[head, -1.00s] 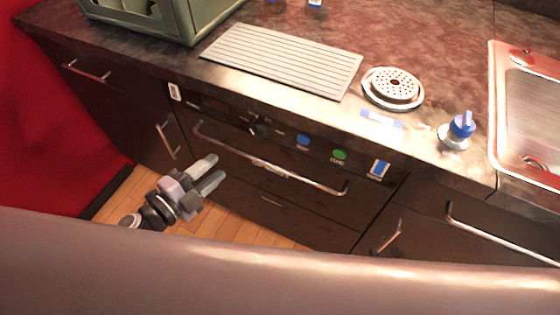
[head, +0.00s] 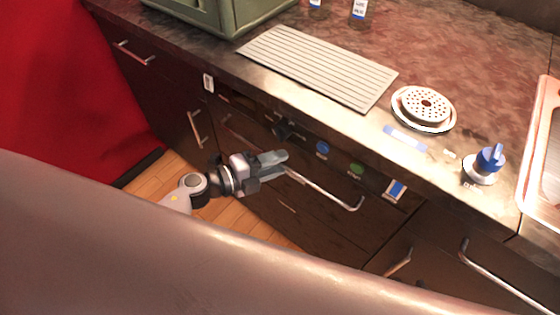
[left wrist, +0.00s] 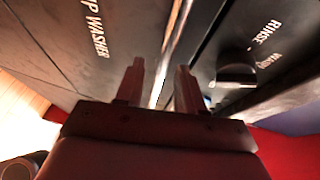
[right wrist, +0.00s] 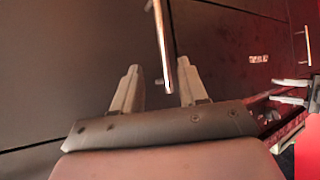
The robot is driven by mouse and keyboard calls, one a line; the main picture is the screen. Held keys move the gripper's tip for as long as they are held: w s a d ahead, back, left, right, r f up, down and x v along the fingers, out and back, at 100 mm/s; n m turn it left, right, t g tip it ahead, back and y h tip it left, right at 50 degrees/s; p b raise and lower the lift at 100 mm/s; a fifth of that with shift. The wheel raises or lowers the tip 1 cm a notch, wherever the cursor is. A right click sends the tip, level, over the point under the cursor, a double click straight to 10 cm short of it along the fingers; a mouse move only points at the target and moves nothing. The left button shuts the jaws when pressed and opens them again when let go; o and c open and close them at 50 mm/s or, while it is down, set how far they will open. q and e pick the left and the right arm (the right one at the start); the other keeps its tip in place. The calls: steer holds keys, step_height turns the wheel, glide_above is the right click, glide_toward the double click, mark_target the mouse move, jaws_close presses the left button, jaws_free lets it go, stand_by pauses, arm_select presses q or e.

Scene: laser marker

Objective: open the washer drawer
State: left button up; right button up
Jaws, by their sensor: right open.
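The dark washer drawer (head: 310,187) is closed in the counter front, below a control panel. Its long metal handle (head: 335,195) runs across the top. My left gripper (head: 281,160) is at the middle of this handle and hides part of it. In the left wrist view the bright handle bar (left wrist: 172,50) lies between the fingers of my left gripper (left wrist: 160,85), which look apart. My right gripper (right wrist: 160,88) is open, with a metal bar handle (right wrist: 163,45) reaching between its fingers. I cannot tell which handle this is. My right gripper is not visible in the head view.
The panel carries a black knob (head: 285,130), a blue button (head: 322,148) and a green button (head: 356,169). A cabinet handle (head: 397,263) is at lower right, another (head: 196,130) at left. A grey ribbed mat (head: 318,66) lies on the counter.

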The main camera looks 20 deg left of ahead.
arm_select(q)
steer(key=shift+w+d+f, duration=0.1)
steer(key=shift+w+d, duration=0.35)
steer(key=shift+w, duration=0.05)
jaws_close()
steer(key=shift+s, duration=0.15)
